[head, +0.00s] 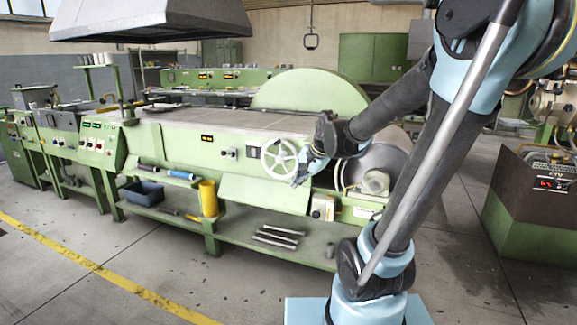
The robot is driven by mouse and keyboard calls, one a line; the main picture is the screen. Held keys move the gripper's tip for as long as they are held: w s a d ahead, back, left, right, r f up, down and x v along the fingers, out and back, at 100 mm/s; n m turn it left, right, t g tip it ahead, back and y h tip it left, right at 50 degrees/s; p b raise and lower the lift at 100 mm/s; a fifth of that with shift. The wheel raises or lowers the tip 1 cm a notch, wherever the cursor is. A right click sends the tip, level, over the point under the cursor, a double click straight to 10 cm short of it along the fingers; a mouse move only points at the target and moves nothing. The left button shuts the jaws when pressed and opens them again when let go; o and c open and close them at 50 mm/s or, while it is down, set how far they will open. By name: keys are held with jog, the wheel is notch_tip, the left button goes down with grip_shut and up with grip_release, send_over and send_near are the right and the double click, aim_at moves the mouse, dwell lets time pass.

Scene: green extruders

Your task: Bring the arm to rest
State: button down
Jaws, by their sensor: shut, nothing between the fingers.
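My arm, in light blue and dark grey, fills the right side of the head view. It rises from my light blue base and bends over toward the middle. My gripper (301,178) is small at the arm's end and hangs in front of the green machine, by its white handwheel (279,160). It is shut and holds nothing. I cannot tell from this one view how far it is from the handwheel.
A long green extruder machine (262,192) spans the middle, with a lower shelf holding a dark blue bin (143,193), a yellow cylinder (208,198) and metal bars (275,237). A green cabinet (535,195) stands at right. The floor in front, with a yellow line (92,267), is clear.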

jog(key=s+d+f+n+g+h, duration=0.1)
jog(key=s+d+f+n+h, duration=0.1)
jog(key=s+d+f+n, duration=0.2)
jog(key=s+d+f+n+g+h, duration=0.1)
jog(key=s+d+f+n, duration=0.3)
jog(key=s+d, duration=0.7)
jog(key=s+h, duration=0.1)
jog(key=s, duration=0.5)
jog(key=shift+s+d+f+g+h, duration=0.2)
jog(key=shift+s+g+h, duration=0.1)
jog(key=shift+w+f, duration=0.2)
jog(key=shift+w, duration=0.25)
